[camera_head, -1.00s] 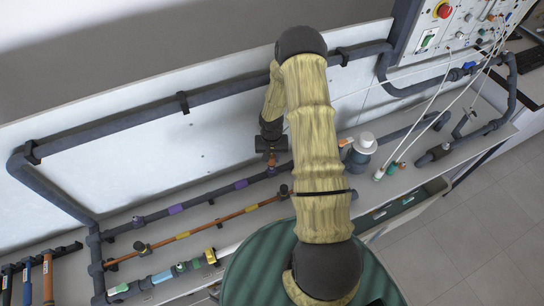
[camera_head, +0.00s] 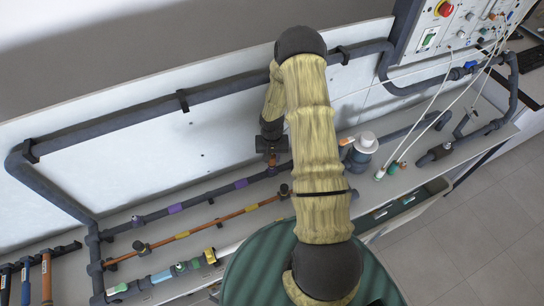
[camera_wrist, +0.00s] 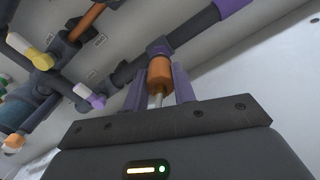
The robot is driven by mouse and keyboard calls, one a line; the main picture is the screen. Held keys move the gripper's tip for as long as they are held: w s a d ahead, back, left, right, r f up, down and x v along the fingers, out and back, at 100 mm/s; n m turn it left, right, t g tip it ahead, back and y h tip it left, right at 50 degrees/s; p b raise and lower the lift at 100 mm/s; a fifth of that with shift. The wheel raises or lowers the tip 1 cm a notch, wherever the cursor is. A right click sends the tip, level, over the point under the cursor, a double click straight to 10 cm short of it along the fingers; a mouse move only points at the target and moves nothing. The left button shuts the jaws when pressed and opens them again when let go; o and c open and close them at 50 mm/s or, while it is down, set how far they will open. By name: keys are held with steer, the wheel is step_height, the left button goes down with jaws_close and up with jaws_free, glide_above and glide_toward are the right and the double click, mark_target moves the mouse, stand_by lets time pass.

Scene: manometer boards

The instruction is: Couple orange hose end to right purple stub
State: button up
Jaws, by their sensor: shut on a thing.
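The orange hose end (camera_wrist: 159,74) is a short orange sleeve between my gripper's two fingers (camera_wrist: 158,86) in the wrist view. A thin pale tube runs back from it toward the gripper body. My gripper (camera_head: 271,150) points down at the purple-banded pipe (camera_head: 205,196) in the head view, with a little orange showing below it. The right purple stub (camera_wrist: 160,48) is the dark fitting on that pipe just beyond the orange sleeve. They look lined up and meet in the picture; I cannot tell how far the sleeve sits on it.
A pipe with green and yellow parts (camera_head: 165,274) is nearer still. The white back panel (camera_head: 120,155) rises behind.

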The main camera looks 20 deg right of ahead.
steer(key=shift+f+b, duration=0.9)
steer(key=shift+f, duration=0.25)
stand_by(0.6)
steer(key=o, duration=1.1)
steer(key=shift+r, duration=0.1)
step_height(320, 180, up, 17)
steer(key=b, duration=0.3)
steer(key=shift+r, duration=0.1)
